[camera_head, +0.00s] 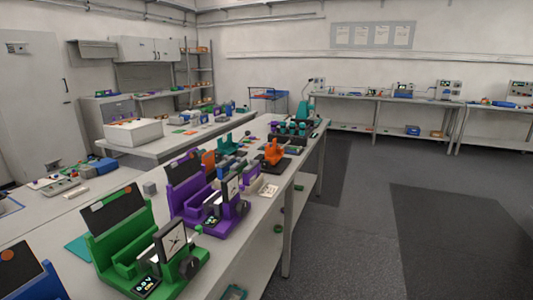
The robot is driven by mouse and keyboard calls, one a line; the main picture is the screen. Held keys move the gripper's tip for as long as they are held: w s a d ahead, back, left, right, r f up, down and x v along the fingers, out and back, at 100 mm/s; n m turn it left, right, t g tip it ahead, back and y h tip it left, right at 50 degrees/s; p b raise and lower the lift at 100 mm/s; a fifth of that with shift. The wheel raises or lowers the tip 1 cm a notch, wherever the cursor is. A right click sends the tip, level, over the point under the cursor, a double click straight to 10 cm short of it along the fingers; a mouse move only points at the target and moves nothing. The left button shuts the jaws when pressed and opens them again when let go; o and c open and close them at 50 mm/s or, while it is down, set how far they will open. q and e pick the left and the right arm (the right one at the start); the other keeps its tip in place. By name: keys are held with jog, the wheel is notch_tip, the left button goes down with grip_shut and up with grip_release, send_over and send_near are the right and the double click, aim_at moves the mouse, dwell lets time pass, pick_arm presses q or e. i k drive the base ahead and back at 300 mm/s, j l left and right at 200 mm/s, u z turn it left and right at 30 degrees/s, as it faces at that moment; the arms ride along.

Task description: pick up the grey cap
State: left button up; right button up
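I cannot make out the grey cap for certain. A small grey block (150,188) sits on the near bench, left of the purple cycler stand (187,197); I cannot tell whether it is the cap. A green cycler stand (126,246) with a small lit display stands in front of the purple one. A blue stand (28,279) is cut off at the lower left corner. Neither of my grippers is in view.
An orange device (273,153) and teal and dark items stand farther along the near bench (262,214). A white box (133,132) sits on the bench behind. Long benches with instruments line the back wall. The dark floor (375,235) at right is clear.

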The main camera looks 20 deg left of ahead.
aim_at(241, 161)
jog(key=i+u, duration=0.25)
jog(key=i, duration=0.2)
jog(key=i+l+u, duration=0.2)
jog(key=i, duration=0.25)
jog(key=i+l+u, duration=0.25)
jog(key=i, duration=0.15)
